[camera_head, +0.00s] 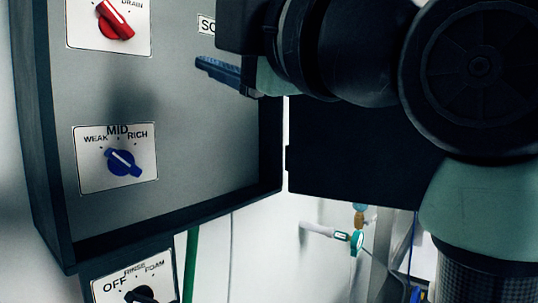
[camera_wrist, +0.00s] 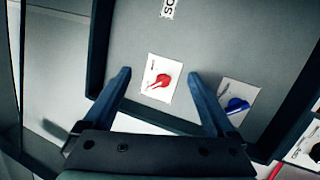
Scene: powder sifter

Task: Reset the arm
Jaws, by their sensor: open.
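My gripper (camera_head: 222,72) is in front of the upper part of the grey control panel (camera_head: 190,150), right of the red knob (camera_head: 116,20). In the wrist view my gripper (camera_wrist: 161,77) is open and empty; the red knob (camera_wrist: 163,81) shows beyond and between its fingers, untouched. The blue knob (camera_head: 123,162) is below the red one, on a plate marked WEAK, MID and RICH; its white line slants to the upper left. It also shows in the wrist view (camera_wrist: 236,105), right of the right finger. The top of the red knob's plate is cut off in the head view.
The panel sits in a dark raised frame (camera_head: 45,140). A lower plate (camera_head: 135,277) marked OFF, RINSE and FOAM has a black knob (camera_head: 142,294). A dark open door or board (camera_head: 350,155) stands right, behind my arm. A pipe with a teal valve (camera_head: 357,241) is below.

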